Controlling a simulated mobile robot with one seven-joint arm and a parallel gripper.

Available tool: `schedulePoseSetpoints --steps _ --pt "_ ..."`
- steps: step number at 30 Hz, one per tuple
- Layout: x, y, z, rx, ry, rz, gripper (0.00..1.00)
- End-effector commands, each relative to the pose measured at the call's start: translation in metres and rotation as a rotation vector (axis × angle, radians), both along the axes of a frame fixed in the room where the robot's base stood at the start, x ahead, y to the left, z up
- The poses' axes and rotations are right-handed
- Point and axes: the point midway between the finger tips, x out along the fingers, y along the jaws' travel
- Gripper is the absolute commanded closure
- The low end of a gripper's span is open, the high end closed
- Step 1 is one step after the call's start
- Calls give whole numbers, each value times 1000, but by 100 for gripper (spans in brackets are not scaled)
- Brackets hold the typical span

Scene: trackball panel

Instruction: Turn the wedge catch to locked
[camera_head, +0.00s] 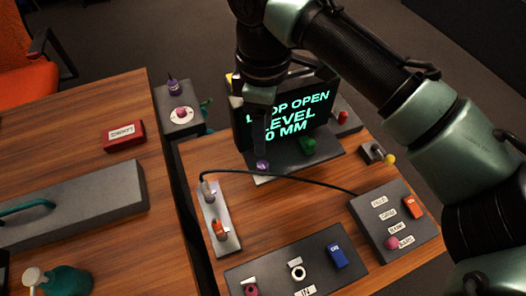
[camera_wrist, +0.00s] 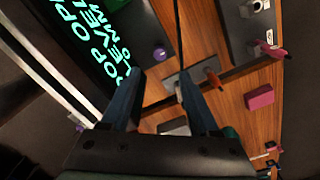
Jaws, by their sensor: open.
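No part is clearly labelled as the wedge catch, and I cannot tell which one it is. An orange lever (camera_head: 218,229) stands on a narrow grey plate (camera_head: 227,246), below a cable plug (camera_head: 208,190). An orange lever (camera_wrist: 213,78) also shows in the wrist view. A green block (camera_head: 308,145) and a purple knob (camera_head: 262,165) sit on the base in front of the display. My gripper (camera_head: 260,125) hangs in front of the display, partly hiding it. In the wrist view my gripper (camera_wrist: 160,108) has its two fingers apart, with nothing held between them.
The display (camera_head: 300,113) reads "LEVEL 0 MM" below a partly hidden "LOOP OPEN". A black cable (camera_head: 290,177) crosses the desk to the right-hand panel (camera_head: 372,222). A red labelled box (camera_head: 125,135) lies on the left table. Bare wood (camera_head: 275,215) lies between the panels.

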Motion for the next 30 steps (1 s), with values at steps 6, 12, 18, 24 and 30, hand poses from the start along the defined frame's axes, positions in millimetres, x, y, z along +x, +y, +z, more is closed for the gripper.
schedulePoseSetpoints --steps 6,12,18,24,30 --pt "0 0 -49 -1 0 1 38" --pt "0 0 -84 0 0 1 38" --pt "0 1 -102 2 -1 1 38" --pt "0 1 -106 2 -2 2 38" --pt "0 1 -105 2 -2 2 49"
